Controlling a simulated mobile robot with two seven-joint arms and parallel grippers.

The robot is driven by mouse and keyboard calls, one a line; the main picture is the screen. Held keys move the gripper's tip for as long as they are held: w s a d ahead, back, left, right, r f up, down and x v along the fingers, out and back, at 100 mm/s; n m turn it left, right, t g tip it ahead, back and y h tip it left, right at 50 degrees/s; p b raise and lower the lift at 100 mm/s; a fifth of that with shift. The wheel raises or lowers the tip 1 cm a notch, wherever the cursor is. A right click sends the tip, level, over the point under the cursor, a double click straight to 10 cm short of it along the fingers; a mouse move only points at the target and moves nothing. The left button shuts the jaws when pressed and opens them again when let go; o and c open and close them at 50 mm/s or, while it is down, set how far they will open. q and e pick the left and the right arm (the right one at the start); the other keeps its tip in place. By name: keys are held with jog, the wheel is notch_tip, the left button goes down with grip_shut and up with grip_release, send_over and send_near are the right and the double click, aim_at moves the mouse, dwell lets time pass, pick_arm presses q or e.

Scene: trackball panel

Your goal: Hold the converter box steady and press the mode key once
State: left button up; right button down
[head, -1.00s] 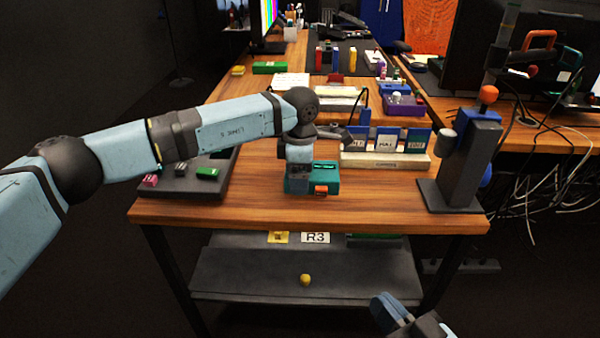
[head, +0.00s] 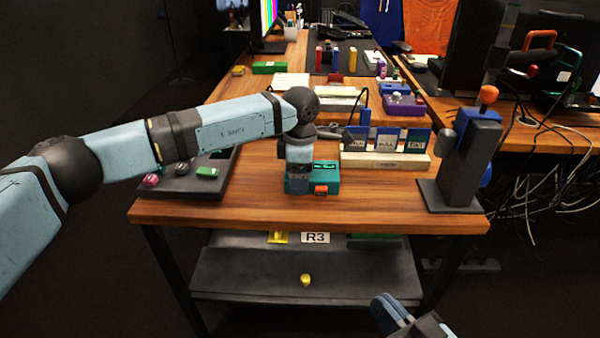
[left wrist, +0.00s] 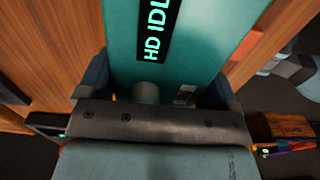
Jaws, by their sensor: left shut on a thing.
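The converter box (head: 328,175) is a teal block near the front edge of the desk. In the left wrist view the box (left wrist: 205,35) fills the middle, with a black display (left wrist: 157,30) reading "HD IDL", cut off. An orange key (head: 321,190) is on its front; an orange part (left wrist: 245,48) also shows on its side in the left wrist view. My left gripper (head: 298,184) is shut on the box from above, a finger at each side. My right gripper (head: 388,308) is low at the front, away from the box; its jaw gap is unclear.
A dark panel (head: 190,185) with small coloured blocks lies left of the box. A pale rack (head: 385,160) with labelled cards stands behind it. A grey stand (head: 470,160) with an orange knob is at right. A shelf (head: 305,262) lies below the desk.

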jog(key=n+g+y, duration=0.1)
jog(key=n, duration=1.3)
send_near(320, 214)
jog(key=a+r, duration=0.2)
jog(key=a, duration=0.4)
jog(key=shift+s, duration=0.5)
jog(key=shift+w, duration=4.45)
jog(key=shift+w, duration=0.1)
